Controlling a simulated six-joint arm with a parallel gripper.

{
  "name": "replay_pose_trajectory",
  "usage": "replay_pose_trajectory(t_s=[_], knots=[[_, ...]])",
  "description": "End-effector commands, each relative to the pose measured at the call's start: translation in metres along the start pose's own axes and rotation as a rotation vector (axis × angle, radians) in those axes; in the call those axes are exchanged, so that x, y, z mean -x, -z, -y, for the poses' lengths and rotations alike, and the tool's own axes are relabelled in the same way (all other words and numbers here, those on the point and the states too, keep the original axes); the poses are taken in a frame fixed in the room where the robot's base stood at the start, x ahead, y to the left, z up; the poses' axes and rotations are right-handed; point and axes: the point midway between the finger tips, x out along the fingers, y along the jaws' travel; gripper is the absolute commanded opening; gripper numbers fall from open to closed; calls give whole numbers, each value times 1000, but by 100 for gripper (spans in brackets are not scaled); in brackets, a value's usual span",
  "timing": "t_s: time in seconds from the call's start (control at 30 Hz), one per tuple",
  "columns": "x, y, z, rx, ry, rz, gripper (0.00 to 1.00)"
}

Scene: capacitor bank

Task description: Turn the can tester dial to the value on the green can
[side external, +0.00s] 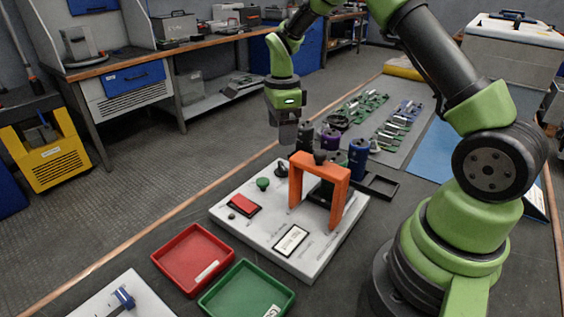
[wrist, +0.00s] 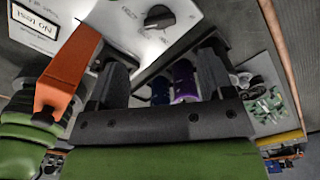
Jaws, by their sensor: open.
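The can tester (side external: 235,219) is a white panel with an orange arch (side external: 318,170), a green knob (side external: 263,184) and a red part (side external: 244,205). A black dial (side external: 281,170) sits near its far edge; in the wrist view a black dial (wrist: 158,17) shows beyond the fingertips. Its setting is too small to read. My gripper (side external: 291,142) is open and empty, above the tester's far side and apart from the dial. A purple can (side external: 331,140) and a blue can (side external: 358,158) stand behind the tester. I cannot make out a green can.
A display (wrist: 35,28) on the panel reads "No test". A red tray (side external: 163,260) and a green tray (side external: 205,303) lie in front. Circuit boards (side external: 395,128) lie behind the cans. The arch stands close to my gripper.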

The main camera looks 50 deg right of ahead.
Motion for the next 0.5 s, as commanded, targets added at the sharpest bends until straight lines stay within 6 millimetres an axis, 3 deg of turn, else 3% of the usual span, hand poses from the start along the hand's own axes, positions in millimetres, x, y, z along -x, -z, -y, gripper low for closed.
replay_pose_trajectory(t_s=[0.5], knots=[[-84, 0, -1, 1, -4, -2, 74]])
